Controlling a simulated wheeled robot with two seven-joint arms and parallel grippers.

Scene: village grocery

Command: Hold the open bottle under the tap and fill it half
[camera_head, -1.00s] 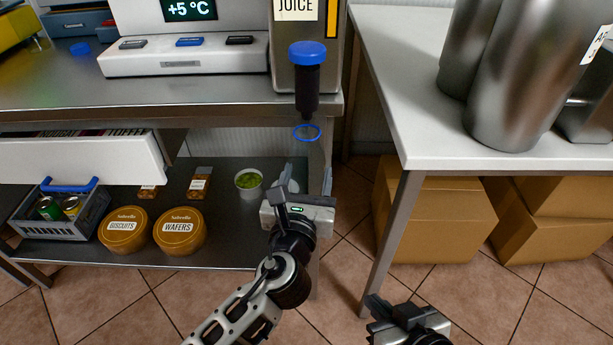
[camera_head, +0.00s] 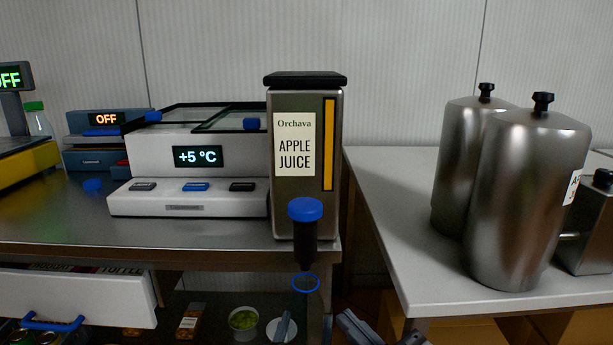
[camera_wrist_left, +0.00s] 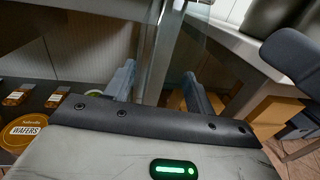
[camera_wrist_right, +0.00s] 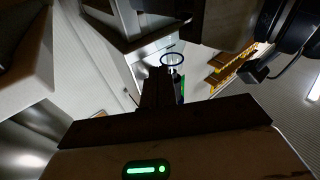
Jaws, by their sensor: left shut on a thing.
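The tap (camera_head: 305,212) has a blue top and a dark spout on the front of the steel juice dispenser (camera_head: 283,205), labelled APPLE JUICE. A blue ring (camera_head: 305,283) is below the spout. In the left wrist view my left gripper (camera_wrist_left: 160,90) is shut on a clear, see-through bottle (camera_wrist_left: 163,55), whose outline is faint. I cannot make out a fill level. In the head view, my left gripper's finger (camera_head: 284,326) shows low, below the ring.
A white cooled counter unit (camera_head: 188,195) stands left of the dispenser. Large steel cans (camera_head: 525,200) stand on the white table (camera_head: 400,240) at right. The lower shelf holds a cup of green stuff (camera_head: 243,322). There is a gap between the two tables.

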